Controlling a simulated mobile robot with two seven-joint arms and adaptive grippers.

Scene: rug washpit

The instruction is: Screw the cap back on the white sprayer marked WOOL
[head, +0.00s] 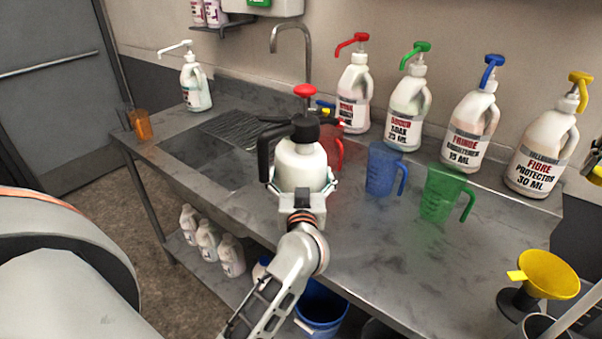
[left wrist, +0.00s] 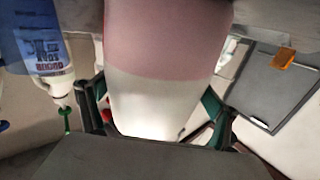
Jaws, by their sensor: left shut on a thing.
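The white sprayer (head: 300,172) stands upright in the middle of the head view, at the front of the steel bench. A black pump head (head: 304,129) with a handle and a red knob (head: 305,91) sits on its top; I cannot tell whether it is screwed tight. No WOOL marking shows on the side I see. My left gripper (head: 302,197) is shut around the sprayer's lower body from the front. In the left wrist view, the pale body (left wrist: 165,95), pinkish at the top of the picture, lies between the dark fingers. My right gripper is not visible.
Large pump bottles (head: 352,95) line the wall. Red, blue (head: 381,168) and green (head: 438,194) jugs stand right of the sprayer. A sink (head: 200,150) and an orange jug (head: 141,124) are left. A yellow funnel (head: 550,276) is front right. A blue bucket (head: 320,308) stands below.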

